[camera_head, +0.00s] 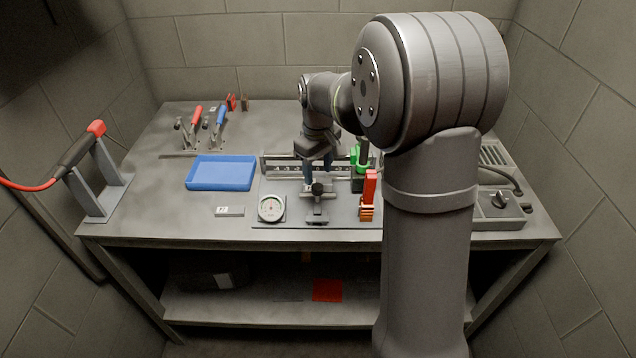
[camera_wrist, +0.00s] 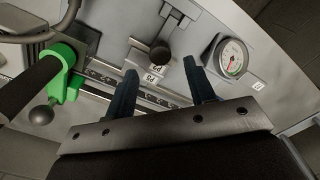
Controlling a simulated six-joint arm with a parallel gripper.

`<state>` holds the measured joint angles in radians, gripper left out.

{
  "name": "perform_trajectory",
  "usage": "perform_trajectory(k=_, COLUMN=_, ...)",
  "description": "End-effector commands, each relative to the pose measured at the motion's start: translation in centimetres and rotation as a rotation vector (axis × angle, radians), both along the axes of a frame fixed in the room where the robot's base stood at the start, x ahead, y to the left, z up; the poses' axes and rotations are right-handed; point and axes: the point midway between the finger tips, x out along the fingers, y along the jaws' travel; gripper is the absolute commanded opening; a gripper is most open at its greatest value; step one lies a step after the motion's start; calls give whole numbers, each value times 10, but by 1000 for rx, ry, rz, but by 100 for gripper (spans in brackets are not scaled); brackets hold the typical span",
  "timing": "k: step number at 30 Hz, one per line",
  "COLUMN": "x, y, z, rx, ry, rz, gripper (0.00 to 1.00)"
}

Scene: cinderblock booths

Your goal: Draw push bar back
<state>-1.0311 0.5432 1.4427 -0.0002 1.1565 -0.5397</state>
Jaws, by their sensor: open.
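A short metal slide with a black knob (camera_head: 317,188) stands at the front middle of the fixture plate; I take it for the push bar. In the wrist view the black knob (camera_wrist: 160,53) appears just beyond the gap between my fingertips, with small white labels near it. My gripper (camera_head: 318,178) points down over the fixture behind the knob. In the wrist view my gripper (camera_wrist: 159,70) has its two dark blue fingers spread apart, with nothing held between them. Whether a finger touches the knob cannot be told.
A slotted metal rail (camera_head: 285,164) runs behind the knob. A dial gauge (camera_head: 271,208) is left of it, a red clamp (camera_head: 369,190) right. A blue tray (camera_head: 220,173) lies farther left.

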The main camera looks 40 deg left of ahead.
Motion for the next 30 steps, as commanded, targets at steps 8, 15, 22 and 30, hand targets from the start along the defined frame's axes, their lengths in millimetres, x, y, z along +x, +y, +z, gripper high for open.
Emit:
perform_trajectory(k=8, x=0, y=0, z=-43, rx=0, ry=1, rz=0, gripper=50)
perform_trajectory(k=15, x=0, y=0, z=-51, rx=1, ry=0, rz=0, gripper=50)
perform_trajectory(k=22, x=0, y=0, z=-51, rx=1, ry=0, rz=0, gripper=40)
perform_trajectory(k=30, x=0, y=0, z=-51, rx=1, ry=0, rz=0, gripper=0)
